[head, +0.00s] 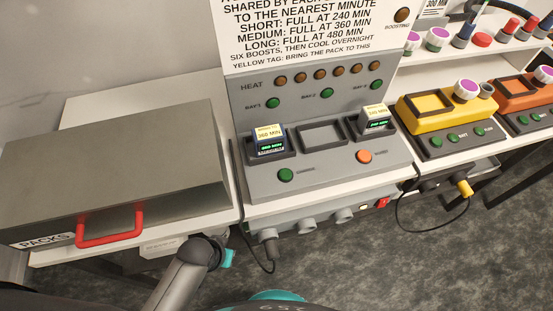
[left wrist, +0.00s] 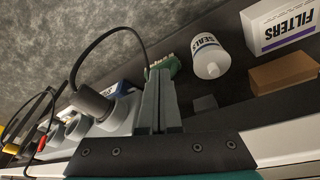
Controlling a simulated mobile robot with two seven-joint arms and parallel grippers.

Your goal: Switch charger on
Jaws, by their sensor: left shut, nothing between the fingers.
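The grey charger (head: 305,180) stands on the bench in the head view. Its left and right bays each hold a small pack with a lit green display; the middle bay is empty. A red switch (head: 383,202) sits at the right end of its lower front, beside a small pale light (head: 363,207). I cannot tell the switch's position. My left arm reaches up below the bench's front edge in the head view, its fingers hidden there. In the left wrist view my left gripper (left wrist: 158,75) is shut and empty, beside a grey cable plug (left wrist: 92,101). My right gripper is not in view.
A metal box marked PACKS (head: 120,165) with a red handle (head: 110,230) stands left of the charger. Yellow (head: 440,115) and orange (head: 525,95) units stand right. In the left wrist view, a white SEALS tub (left wrist: 210,58) and FILTERS box (left wrist: 280,25) are close by.

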